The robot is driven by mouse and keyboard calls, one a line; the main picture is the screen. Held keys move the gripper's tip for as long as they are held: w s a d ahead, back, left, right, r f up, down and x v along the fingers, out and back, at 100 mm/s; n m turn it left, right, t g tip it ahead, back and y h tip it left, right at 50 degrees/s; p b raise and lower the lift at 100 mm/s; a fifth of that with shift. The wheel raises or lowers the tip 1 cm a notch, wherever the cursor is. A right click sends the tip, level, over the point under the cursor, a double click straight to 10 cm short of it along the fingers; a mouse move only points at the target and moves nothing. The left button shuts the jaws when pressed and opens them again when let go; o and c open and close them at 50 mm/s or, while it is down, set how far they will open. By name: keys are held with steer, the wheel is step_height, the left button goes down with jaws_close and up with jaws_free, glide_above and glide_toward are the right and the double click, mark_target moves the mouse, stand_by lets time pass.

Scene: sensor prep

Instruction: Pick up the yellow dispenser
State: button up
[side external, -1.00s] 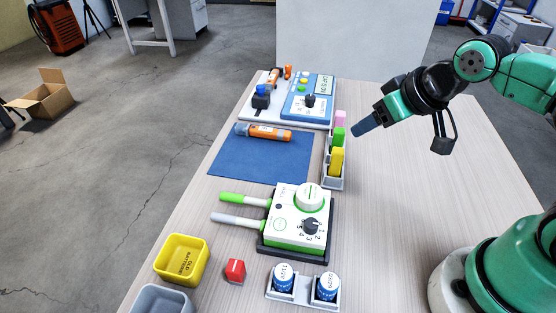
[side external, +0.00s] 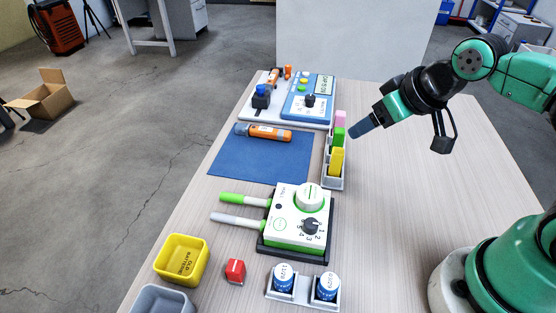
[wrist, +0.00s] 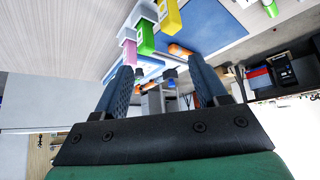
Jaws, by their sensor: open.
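The yellow dispenser (side external: 337,161) stands in the near slot of a narrow grey rack (side external: 333,184), beside a green dispenser (side external: 339,137) and a pink dispenser (side external: 340,118) behind it. My gripper (side external: 356,132) is above the table, to the right of the rack, near the green dispenser's height in the picture. In the wrist view my gripper (wrist: 165,80) shows two blue fingers spread apart with nothing held. The yellow dispenser (wrist: 168,15) shows at the top there, with the green one (wrist: 146,36) and the pink one (wrist: 129,50) lower left, beyond the fingertips.
A blue mat (side external: 258,160) with an orange tool (side external: 270,133) lies left of the rack. A white device with a dial (side external: 297,220) stands in front. A yellow bin (side external: 181,260), a red block (side external: 235,271) and blue-labelled jars (side external: 327,287) are nearer. The table's right side is largely clear.

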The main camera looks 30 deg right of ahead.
mark_target(340, 150)
steer(key=w+f+n+g+y, duration=0.1)
steer(key=n, duration=0.1)
steer(key=w+f+n+g, duration=0.1)
steer(key=f+n, duration=0.1)
steer(key=n, duration=0.1)
steer(key=w+f+n+g+y, duration=0.1)
steer(key=n, duration=0.1)
steer(key=shift+a+f+n+g+y, duration=0.25)
steer(key=shift+a+n+g+y, duration=0.05)
steer(key=shift+n, duration=0.1)
steer(key=shift+w+a+f+n, duration=0.1)
steer(key=shift+w+f+n, duration=0.05)
steer(key=shift+f+n, duration=0.3)
steer(key=shift+x, duration=2.6)
steer(key=shift+a, duration=0.15)
steer(key=shift+c, duration=0.2)
jaws_close()
